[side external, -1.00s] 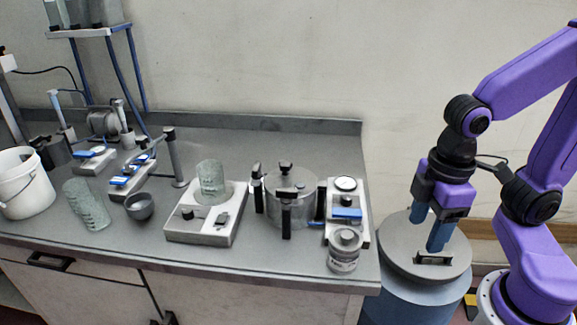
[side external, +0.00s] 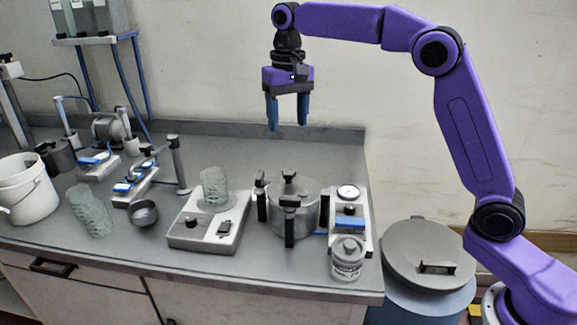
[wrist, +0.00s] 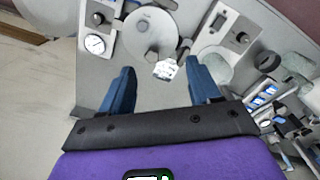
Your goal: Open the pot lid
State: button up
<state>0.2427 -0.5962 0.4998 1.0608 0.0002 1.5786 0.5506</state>
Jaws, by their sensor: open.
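The pot (side external: 275,221) is a round metal vessel on the bench, with a flat lid (side external: 289,188) on top. The lid has a dark knob (side external: 289,175) in its middle, and dark upright clamps stand around the pot. In the wrist view the lid (wrist: 148,36) is a grey disc just beyond my fingertips. My gripper (side external: 287,123) points down, open and empty, above the pot and apart from it. Its two blue fingers also show in the wrist view (wrist: 159,70). The lid lies on the pot; its far rim is partly hidden.
A gauge unit (side external: 349,222) stands right of the pot, with a labelled tin (side external: 347,262) in front. A hotplate (side external: 190,231) bearing a glass beaker (side external: 214,184) stands left. A drum with a handled grey cover (side external: 423,247) stands right of the bench.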

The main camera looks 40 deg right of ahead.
aim_at(289, 171)
jog(key=w+d+m, duration=0.3)
jog(key=w+d, duration=0.1)
jog(key=w, duration=0.1)
notch_tip(289, 171, down, 17)
jog(key=shift+w+d+r, duration=0.1)
dwell(0.6)
grip_shut()
